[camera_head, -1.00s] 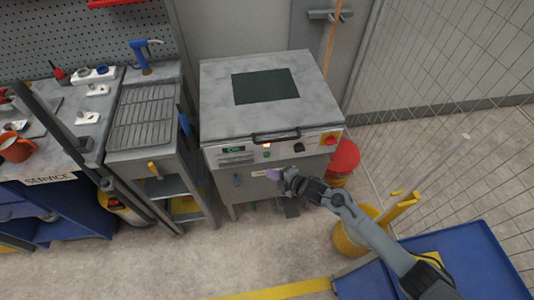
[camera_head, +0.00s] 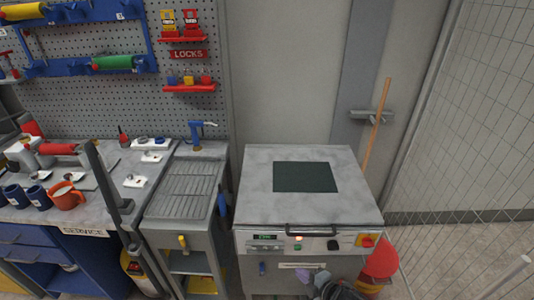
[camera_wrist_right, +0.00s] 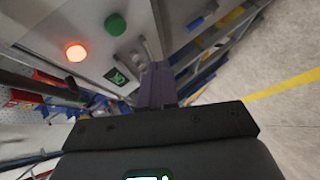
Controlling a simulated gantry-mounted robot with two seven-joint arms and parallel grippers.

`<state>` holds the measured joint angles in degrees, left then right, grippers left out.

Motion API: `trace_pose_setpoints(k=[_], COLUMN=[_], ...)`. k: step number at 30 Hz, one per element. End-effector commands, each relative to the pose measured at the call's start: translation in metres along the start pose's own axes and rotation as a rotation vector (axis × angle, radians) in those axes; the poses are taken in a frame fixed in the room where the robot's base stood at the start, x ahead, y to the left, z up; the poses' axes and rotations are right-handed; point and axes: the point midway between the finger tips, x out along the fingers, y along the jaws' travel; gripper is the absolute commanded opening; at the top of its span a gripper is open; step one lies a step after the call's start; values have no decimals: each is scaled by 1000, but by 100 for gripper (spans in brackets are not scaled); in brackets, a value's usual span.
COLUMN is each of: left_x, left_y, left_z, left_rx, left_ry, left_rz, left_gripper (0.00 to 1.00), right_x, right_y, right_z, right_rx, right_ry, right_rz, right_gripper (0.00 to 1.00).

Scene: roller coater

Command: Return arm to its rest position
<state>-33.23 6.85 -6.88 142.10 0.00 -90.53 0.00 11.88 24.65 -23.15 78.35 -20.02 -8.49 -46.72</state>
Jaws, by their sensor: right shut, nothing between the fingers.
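The grey machine (camera_head: 262,180) stands in the middle of the head view, with a dark green square on its top. My right gripper (camera_head: 318,276) is at the bottom of the head view, in front of the machine and below its control panel (camera_head: 275,243). Its purple fingers (camera_wrist_right: 157,85) are shut with nothing between them in the right wrist view. There they appear near a lit orange-red button (camera_wrist_right: 76,53) and a green button (camera_wrist_right: 115,24); I see no contact. Most of the right arm is cut off. My left gripper is not in view.
A red-and-yellow switch (camera_head: 367,240) and a black knob (camera_head: 333,244) are on the panel. A red round object (camera_head: 382,258) is beside the machine's right side. A drain bench (camera_head: 185,190) stands left; mesh fencing (camera_head: 470,130) is right. Bare floor (camera_wrist_right: 285,45) shows in the wrist view.

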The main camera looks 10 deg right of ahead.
Motion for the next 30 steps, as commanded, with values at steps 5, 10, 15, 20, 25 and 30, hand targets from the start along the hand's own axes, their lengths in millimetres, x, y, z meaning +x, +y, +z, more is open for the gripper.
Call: trace_pose_setpoints(k=[5, 10, 15, 20, 25, 30], left_x=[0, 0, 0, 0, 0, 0], left_y=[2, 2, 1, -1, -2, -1], left_z=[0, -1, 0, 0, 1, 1], left_rx=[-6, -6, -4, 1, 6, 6], left_ry=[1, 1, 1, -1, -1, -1], left_rz=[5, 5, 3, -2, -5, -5], left_gripper=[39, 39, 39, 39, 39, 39], right_x=[-8, -35, -88, -158, -227, -275], right_y=[-54, -124, -143, -129, -100, -77], right_z=[-9, -58, -109, -117, -111, -110], right_rx=[46, 160, 368, 685, 997, 1230], right_ry=[3, 38, -63, -299, -541, -719], right_rz=[-61, -101, -135, -195, -222, -225], right_gripper=[0, 0, 0, 0, 0, 0])
